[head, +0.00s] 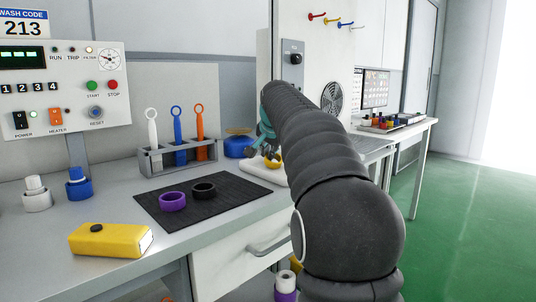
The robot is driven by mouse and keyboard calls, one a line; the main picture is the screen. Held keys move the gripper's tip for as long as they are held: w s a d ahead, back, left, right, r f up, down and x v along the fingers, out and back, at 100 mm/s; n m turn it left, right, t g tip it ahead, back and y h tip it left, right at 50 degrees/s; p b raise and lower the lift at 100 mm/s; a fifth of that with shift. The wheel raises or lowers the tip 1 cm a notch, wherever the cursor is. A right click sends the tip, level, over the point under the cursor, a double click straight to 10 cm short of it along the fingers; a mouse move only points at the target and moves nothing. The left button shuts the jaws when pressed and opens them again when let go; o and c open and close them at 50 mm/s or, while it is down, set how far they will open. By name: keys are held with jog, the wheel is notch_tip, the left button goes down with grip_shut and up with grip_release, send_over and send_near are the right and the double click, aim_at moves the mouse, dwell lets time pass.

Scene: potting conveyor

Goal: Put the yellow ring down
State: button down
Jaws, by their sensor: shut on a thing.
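My gripper (268,153) reaches over the counter at the centre, partly hidden behind my arm. It is shut on the yellow ring (273,162), which shows only in part, low at its fingertips. The ring is over or on a white pad (262,168); I cannot tell whether it touches. A purple ring (173,202) and a black ring (203,190) lie on a dark ribbed mat (150,203) to the left of the gripper.
A grey rack (149,163) holding white, blue and orange tools stands behind the mat. A blue round container (238,147) is left of the gripper. A yellow box (111,239) lies at the front left. White (37,198) and blue (79,188) fittings stand at far left.

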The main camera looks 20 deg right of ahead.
jog(key=c, duration=1.2)
grip_release()
jog(key=shift+r, duration=0.1)
jog(key=v, duration=1.2)
jog(key=shift+p, duration=0.35)
